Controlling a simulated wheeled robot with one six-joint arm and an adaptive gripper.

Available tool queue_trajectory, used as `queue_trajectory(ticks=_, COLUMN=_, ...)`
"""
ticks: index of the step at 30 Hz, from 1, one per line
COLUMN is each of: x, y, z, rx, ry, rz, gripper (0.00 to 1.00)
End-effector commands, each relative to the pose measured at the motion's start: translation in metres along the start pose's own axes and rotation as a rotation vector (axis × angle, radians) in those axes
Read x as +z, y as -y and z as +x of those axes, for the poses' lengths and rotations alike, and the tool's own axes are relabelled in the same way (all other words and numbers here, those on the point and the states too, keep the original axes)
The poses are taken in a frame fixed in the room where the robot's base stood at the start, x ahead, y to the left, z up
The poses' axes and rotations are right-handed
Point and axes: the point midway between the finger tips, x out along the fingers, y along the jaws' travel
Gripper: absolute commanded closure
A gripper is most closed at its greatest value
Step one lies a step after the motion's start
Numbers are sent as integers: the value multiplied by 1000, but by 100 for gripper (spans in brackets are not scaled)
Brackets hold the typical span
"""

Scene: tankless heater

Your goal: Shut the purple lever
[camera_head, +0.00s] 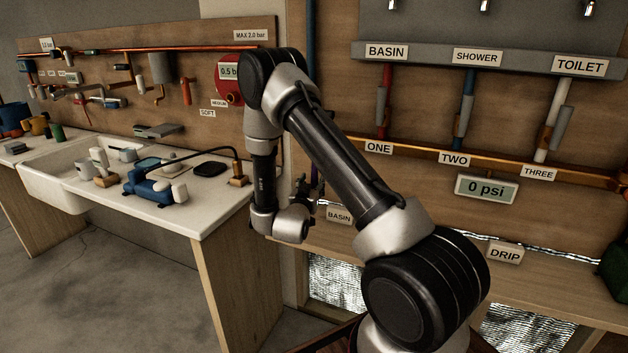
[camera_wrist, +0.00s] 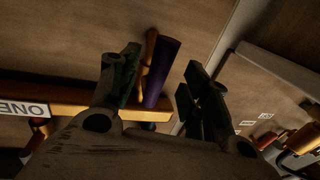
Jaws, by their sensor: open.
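The purple lever (camera_wrist: 162,68) shows in the wrist view beside an orange-brown fitting on the copper pipe (camera_wrist: 62,94). My gripper (camera_wrist: 157,76) is open, with one dark finger on each side of the lever in the picture. I cannot tell whether either finger touches it. In the head view my gripper (camera_head: 308,190) is small, by the wooden panel left of the ONE label.
The ONE label (camera_wrist: 22,109) is upside down in the wrist view. In the head view a gauge reading 0 psi (camera_head: 486,188) hangs under the pipe. A counter (camera_head: 205,205) with a sink (camera_head: 65,180) stands at the left.

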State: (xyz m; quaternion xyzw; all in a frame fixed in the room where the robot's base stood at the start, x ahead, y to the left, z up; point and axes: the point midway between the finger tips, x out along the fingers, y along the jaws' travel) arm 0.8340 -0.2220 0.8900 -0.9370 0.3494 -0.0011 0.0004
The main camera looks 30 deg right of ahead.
Motion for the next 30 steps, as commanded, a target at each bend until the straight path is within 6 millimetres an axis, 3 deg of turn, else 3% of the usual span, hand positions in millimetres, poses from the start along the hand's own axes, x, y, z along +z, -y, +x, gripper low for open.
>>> queue_trajectory(ticks=7, x=0, y=0, z=34, rx=0, ry=1, rz=1, gripper=53)
queue_trajectory(ticks=17, x=0, y=0, z=41, rx=-2, ry=1, rz=1, gripper=53)
queue_trajectory(ticks=25, x=0, y=0, z=40, rx=-2, ry=2, rz=1, gripper=99)
queue_trajectory(ticks=30, x=0, y=0, z=40, rx=-2, ry=2, rz=1, gripper=100)
